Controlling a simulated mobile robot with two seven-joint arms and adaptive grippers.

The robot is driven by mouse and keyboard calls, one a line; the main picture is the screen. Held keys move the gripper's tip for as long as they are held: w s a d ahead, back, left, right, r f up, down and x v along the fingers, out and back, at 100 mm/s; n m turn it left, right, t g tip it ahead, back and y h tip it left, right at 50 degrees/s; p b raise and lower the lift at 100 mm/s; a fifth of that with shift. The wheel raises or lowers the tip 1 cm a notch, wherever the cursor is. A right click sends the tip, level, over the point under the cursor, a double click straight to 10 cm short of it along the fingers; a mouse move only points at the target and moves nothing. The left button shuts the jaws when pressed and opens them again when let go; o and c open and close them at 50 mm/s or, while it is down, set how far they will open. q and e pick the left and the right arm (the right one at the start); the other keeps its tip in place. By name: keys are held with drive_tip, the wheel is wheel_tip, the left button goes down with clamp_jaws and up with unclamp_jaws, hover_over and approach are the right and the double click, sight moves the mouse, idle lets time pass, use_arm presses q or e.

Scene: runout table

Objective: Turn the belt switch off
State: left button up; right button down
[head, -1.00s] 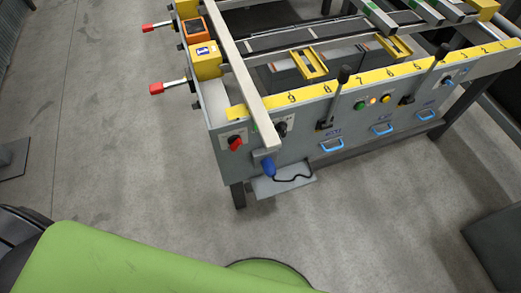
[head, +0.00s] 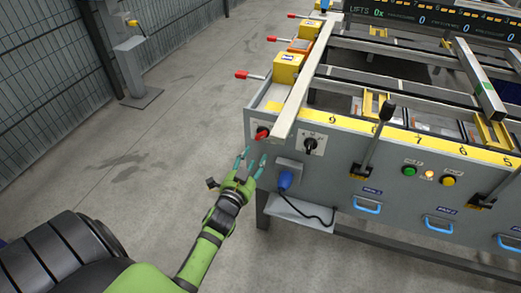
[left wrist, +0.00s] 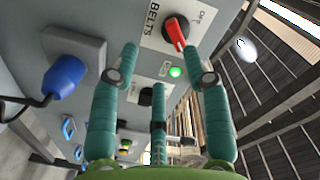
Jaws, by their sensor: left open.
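The belt switch is a red rotary knob (head: 262,133) at the left end of the machine's grey front panel. In the left wrist view the red knob (left wrist: 176,34) sits on a white plate marked BELTS and OFF. Its red grip is slanted and does not point at the OFF mark; a green lamp (left wrist: 176,71) beside it looks lit. My left gripper (head: 250,163) is open and empty, just below the knob. Its fingers (left wrist: 169,54) reach toward the panel on either side of the knob's plate, seemingly apart from the knob. My right gripper is not in view.
A black knob (head: 314,144) is right of the red one. A blue plug (head: 285,180) with a black cable sits below them. A metal bar (head: 300,90) overhangs the panel close by. Red-tipped handles (head: 241,74) jut out left.

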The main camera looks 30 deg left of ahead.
sight(261, 139)
use_arm(q)
drive_tip(key=x, duration=0.2)
drive_tip(key=r+x, duration=0.1)
drive_tip(key=x, duration=0.4)
drive_tip(key=shift+w+a+r, duration=0.15)
drive_tip(key=shift+a+r, duration=0.1)
drive_tip(key=shift+a, duration=0.05)
drive_tip(key=shift+c, duration=0.4)
clamp_jaws()
